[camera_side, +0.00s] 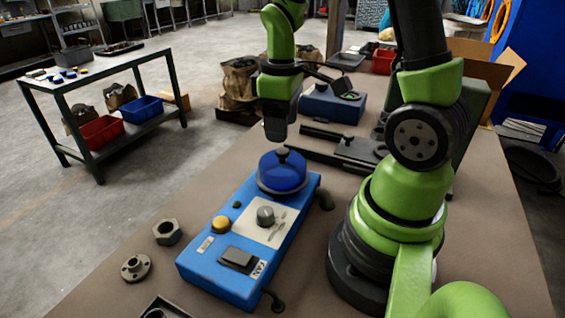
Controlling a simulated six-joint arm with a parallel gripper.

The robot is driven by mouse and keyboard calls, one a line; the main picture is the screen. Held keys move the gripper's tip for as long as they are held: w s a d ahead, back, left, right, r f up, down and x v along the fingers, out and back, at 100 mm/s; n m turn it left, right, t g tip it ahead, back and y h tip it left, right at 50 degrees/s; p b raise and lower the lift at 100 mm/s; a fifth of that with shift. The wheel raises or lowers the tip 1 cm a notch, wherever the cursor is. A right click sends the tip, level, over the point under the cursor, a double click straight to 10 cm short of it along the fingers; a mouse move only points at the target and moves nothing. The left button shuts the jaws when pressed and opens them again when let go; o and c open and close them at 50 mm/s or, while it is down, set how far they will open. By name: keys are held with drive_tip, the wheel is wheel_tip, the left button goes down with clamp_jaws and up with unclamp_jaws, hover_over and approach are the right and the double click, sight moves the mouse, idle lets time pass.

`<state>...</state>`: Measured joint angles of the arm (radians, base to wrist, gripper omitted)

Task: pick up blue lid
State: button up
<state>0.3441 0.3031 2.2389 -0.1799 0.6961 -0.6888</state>
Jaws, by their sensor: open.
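The blue lid (284,177) is a translucent blue dome with a dark knob on top. It sits upright at the far end of a blue control box (196,268) on the table. My gripper (280,138) points straight down just above the lid's knob. It is open and appears empty. The gap between its fingertips and the knob is small, and I cannot tell whether they touch. The inside of the jaws is hidden from this side.
The box carries a grey knob (265,215), a yellow button (221,224) and a black switch (239,260). A large nut (167,232) and a flanged part (135,267) lie left of it. Dark metal parts (352,150) and another blue device (333,106) stand behind.

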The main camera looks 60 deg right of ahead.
sight(282, 150)
wheel_tip(282, 150, down, 5)
drive_tip(key=shift+s+a+f, duration=0.1)
idle(0.3)
clamp_jaws()
wheel_tip(282, 150, up, 9)
drive_tip(key=shift+w+f+n, duration=0.2)
drive_tip(key=shift+f, duration=0.35)
drive_tip(key=shift+w+f+n, duration=0.15)
drive_tip(key=shift+f+n, duration=0.05)
drive_tip(key=shift+f, duration=3.4)
